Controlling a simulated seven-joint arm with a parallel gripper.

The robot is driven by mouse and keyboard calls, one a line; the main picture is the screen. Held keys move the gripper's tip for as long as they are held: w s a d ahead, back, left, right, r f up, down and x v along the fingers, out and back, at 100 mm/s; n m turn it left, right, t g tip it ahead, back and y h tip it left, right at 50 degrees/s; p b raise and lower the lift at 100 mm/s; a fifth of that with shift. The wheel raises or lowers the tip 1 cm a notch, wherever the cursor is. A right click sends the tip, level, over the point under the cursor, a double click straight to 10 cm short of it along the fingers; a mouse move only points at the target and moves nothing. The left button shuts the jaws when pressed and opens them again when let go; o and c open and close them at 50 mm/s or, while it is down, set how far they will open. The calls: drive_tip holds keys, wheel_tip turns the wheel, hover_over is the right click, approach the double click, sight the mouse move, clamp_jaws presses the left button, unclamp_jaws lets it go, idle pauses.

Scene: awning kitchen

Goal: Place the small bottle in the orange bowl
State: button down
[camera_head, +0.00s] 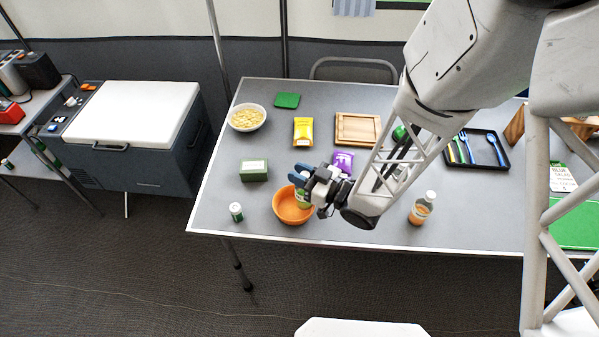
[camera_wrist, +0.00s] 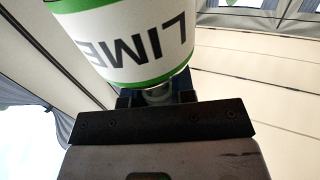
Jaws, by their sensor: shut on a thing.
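The orange bowl (camera_head: 287,212) stands near the front edge of the grey table. My gripper (camera_head: 302,183) is over the bowl's upper right side, its blue fingers shut on a small bottle (camera_head: 302,198). In the wrist view this small bottle (camera_wrist: 125,45) fills the top of the picture; it has a white label with green bands and the word LIME, seen upside down. In the head view the bottle is mostly hidden by my gripper and overlaps the bowl. I cannot tell whether it touches the bowl.
A small white-and-green container (camera_head: 236,211) stands left of the bowl, and a green box (camera_head: 254,170) behind it. A purple packet (camera_head: 343,161) lies behind my gripper. An orange-filled bottle (camera_head: 421,208) stands to the right. The table's front edge (camera_head: 300,241) is close to the bowl.

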drive_tip(key=shift+f, duration=0.5)
drive_tip(key=c, duration=1)
unclamp_jaws()
drive_tip(key=shift+o, duration=0.2)
drive_tip(key=shift+r, duration=0.2)
drive_tip(key=shift+r, duration=0.45)
drive_tip(key=v, duration=1.2)
drive_tip(key=shift+s, duration=0.1)
